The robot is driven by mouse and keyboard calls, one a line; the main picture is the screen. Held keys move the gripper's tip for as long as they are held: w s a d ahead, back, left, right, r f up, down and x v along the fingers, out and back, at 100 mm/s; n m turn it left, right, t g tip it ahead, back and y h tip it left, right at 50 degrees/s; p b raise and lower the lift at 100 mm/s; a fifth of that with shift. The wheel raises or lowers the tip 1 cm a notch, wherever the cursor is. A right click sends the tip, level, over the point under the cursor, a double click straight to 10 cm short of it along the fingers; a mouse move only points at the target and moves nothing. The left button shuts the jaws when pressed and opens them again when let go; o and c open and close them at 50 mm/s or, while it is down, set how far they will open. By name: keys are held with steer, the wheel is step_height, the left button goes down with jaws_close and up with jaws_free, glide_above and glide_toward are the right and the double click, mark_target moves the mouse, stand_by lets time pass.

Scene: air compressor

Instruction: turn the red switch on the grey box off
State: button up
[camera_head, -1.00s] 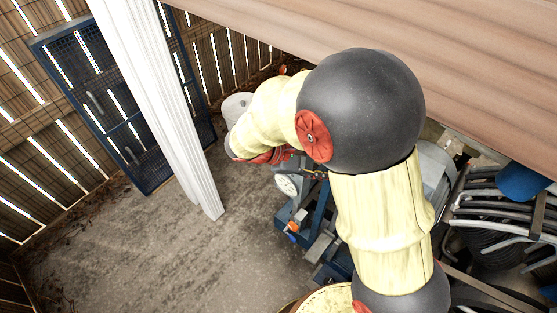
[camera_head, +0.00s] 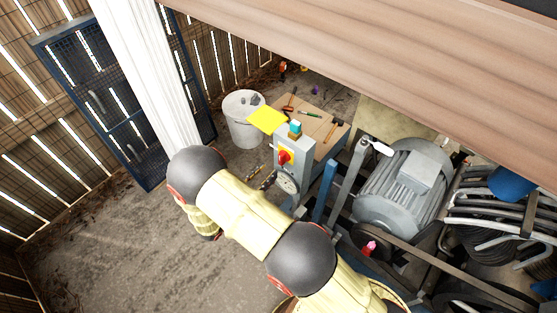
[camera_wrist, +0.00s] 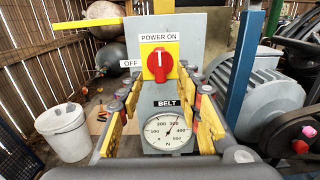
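The grey box (camera_head: 297,170) stands in the middle of the head view, with the red switch (camera_head: 284,157) on its front. In the wrist view the red switch (camera_wrist: 159,66) sits on a yellow plate, its grip upright toward the "POWER ON" label. The "OFF" label (camera_wrist: 130,63) is to its left. My gripper (camera_wrist: 163,96) is open, its yellow fingers apart at left and right, below and in front of the switch. It appears empty and not touching the switch. In the head view my arm hides most of the gripper.
A round gauge (camera_wrist: 167,131) marked "BELT" is below the switch. A blue post (camera_wrist: 243,65) and a grey motor (camera_head: 405,185) stand right of the box. A white bucket (camera_head: 245,120) is behind left. Floor at left is clear.

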mark_target(280, 160)
steer(key=b+x, duration=0.1)
steer(key=x, duration=0.6)
steer(key=shift+w+d+f, duration=0.1)
steer(key=shift+w+d, duration=0.15)
steer(key=c, duration=0.3)
jaws_close()
